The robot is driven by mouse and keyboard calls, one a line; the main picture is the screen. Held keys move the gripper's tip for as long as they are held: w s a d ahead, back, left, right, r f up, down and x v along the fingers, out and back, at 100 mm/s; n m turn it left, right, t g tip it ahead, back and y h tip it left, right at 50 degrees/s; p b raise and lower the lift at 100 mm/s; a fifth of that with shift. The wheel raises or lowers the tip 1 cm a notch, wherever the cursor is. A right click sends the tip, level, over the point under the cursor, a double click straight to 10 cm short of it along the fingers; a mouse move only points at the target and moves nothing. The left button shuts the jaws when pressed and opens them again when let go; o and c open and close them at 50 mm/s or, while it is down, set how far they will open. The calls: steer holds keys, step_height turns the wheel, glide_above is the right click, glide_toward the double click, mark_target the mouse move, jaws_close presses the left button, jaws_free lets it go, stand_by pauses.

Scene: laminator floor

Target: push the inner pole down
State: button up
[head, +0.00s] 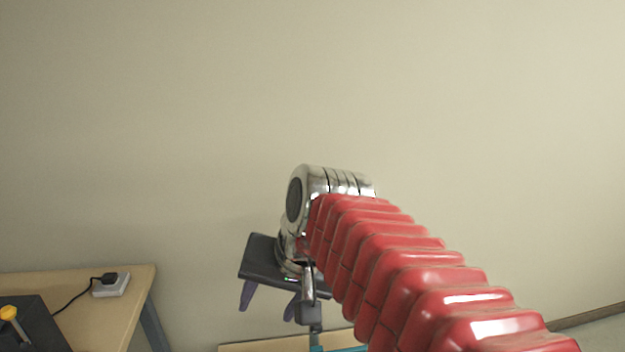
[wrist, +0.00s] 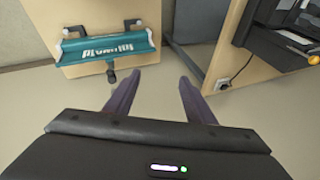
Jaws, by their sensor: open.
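My gripper (head: 269,305) is at the end of my red-sleeved arm and points downward in the head view. Its two purple fingers are apart and nothing shows between them in the wrist view (wrist: 160,78). A teal device (wrist: 107,45) with white lettering lies on a light wood board, ahead and left of the fingers in the wrist view. A short black knob or stub (wrist: 111,75) sticks out from its near edge, apart from the left finger. I cannot tell whether this is the inner pole. A bit of teal (head: 317,341) shows low in the head view, mostly hidden by my arm.
A wooden table (head: 135,291) at the left of the head view carries a white power socket (head: 111,285) with a black plug and a dark machine (head: 30,325). In the wrist view a black machine (wrist: 285,45) stands at the right. Pale floor shows between the furniture.

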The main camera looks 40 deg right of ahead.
steer(key=w+d+r+m+t+y, duration=0.25)
steer(key=w+d+r+m, duration=0.35)
steer(key=d+r+m, duration=0.4)
steer(key=d+r+m+t, duration=0.1)
steer(key=d+m+t, duration=0.1)
steer(key=d+m, duration=0.5)
steer(key=w+d+r+m+t, duration=0.1)
steer(key=d+r+m+t, duration=0.1)
steer(key=d+m, duration=0.6)
steer(key=shift+w+d+r+t, duration=0.25)
steer(key=shift+d+t, duration=0.4)
steer(key=shift+d, duration=0.2)
steer(key=shift+y, duration=0.25)
steer(key=shift+w, duration=0.1)
steer(key=x, duration=1.3)
steer(key=shift+w+a+f, duration=0.2)
jaws_close()
